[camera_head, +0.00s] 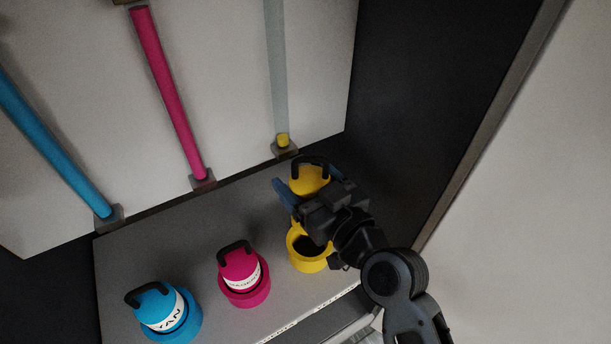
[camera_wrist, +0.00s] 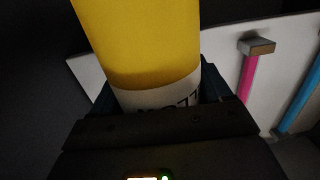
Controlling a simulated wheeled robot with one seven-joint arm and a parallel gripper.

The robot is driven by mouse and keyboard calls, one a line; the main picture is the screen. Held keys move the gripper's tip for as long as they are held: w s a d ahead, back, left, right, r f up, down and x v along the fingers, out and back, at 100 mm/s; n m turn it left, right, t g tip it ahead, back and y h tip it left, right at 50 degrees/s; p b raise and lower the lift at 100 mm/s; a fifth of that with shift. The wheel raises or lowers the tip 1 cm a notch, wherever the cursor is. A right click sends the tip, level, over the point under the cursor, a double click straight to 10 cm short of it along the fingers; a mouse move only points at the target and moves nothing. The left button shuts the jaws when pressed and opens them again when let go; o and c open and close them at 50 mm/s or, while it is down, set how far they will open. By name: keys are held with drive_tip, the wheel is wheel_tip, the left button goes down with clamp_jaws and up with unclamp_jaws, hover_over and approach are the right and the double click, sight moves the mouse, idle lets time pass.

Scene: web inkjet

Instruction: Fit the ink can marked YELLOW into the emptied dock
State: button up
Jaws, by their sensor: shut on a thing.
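The yellow ink can (camera_head: 309,181) has a black handle on top and is held in my gripper (camera_head: 296,196), above and a little behind the yellow dock. In the wrist view the yellow can (camera_wrist: 138,45) fills the upper middle, with part of a white label and dark letters showing, too little to read in full. My gripper (camera_wrist: 160,98) is shut on the can's body. The yellow dock (camera_head: 311,258) is a ring with a dark, empty opening, at the right end of the row. My gripper and wrist cover part of the can and the dock's upper right side.
A magenta can (camera_head: 240,267) and a cyan can (camera_head: 158,305) sit in their docks to the left on the grey shelf (camera_head: 190,243). Magenta, cyan and nearly empty clear tubes (camera_head: 276,70) line the white back panel. A dark side wall (camera_head: 425,110) stands close on the right.

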drive_tip(key=shift+d, duration=0.1)
drive_tip(key=shift+s+f+b, duration=0.1)
drive_tip(key=shift+f+b, duration=0.15)
drive_tip(key=shift+b, duration=0.25)
wheel_tip(320, 180, down, 5)
drive_tip(key=b, duration=0.5)
drive_tip(key=shift+f+b, duration=0.1)
drive_tip(key=shift+b, duration=0.25)
drive_tip(key=shift+b, duration=0.6)
idle(1.3)
wheel_tip(320, 180, down, 7)
drive_tip(key=b, duration=0.7)
idle(2.4)
drive_tip(key=o, duration=1.4)
drive_tip(key=shift+r, duration=0.2)
drive_tip(key=shift+c, duration=0.2)
drive_tip(key=shift+s+f, duration=0.1)
